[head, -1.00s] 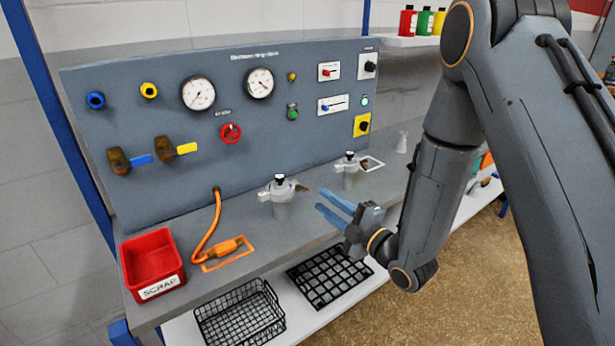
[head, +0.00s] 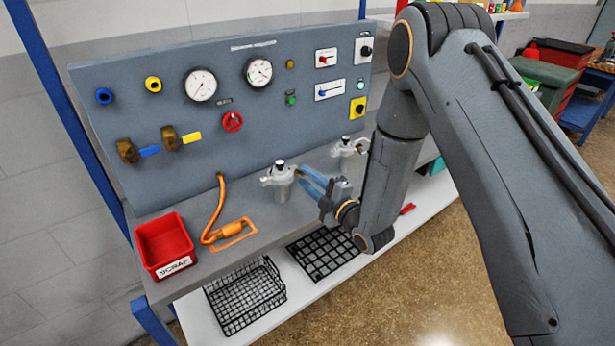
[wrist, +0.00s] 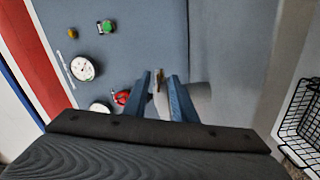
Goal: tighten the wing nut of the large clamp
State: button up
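Two grey clamped fittings with black-topped tips stand on the bench. The nearer one (head: 281,180) looks larger, and I take it for the large clamp; the other fitting (head: 349,150) is farther right. My gripper (head: 302,176) has its blue fingers pointing left at the right side of the nearer clamp. In the wrist view the fingers stand apart, and a small brass-coloured piece (wrist: 158,82), probably the wing nut, shows between or just beyond the fingertips. Contact cannot be told. A pale grey body (wrist: 199,97), likely the clamp, is partly hidden behind the right finger.
A grey panel (head: 225,75) with gauges, valves and switches rises behind the bench. An orange hose (head: 208,215) and red scrap bin (head: 164,246) are at left. A wire basket (head: 245,295) and black grid tray (head: 325,255) sit on the lower shelf.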

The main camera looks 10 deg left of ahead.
jog(key=shift+w+a, duration=0.1)
jog(key=shift+a, duration=0.05)
grip_shut()
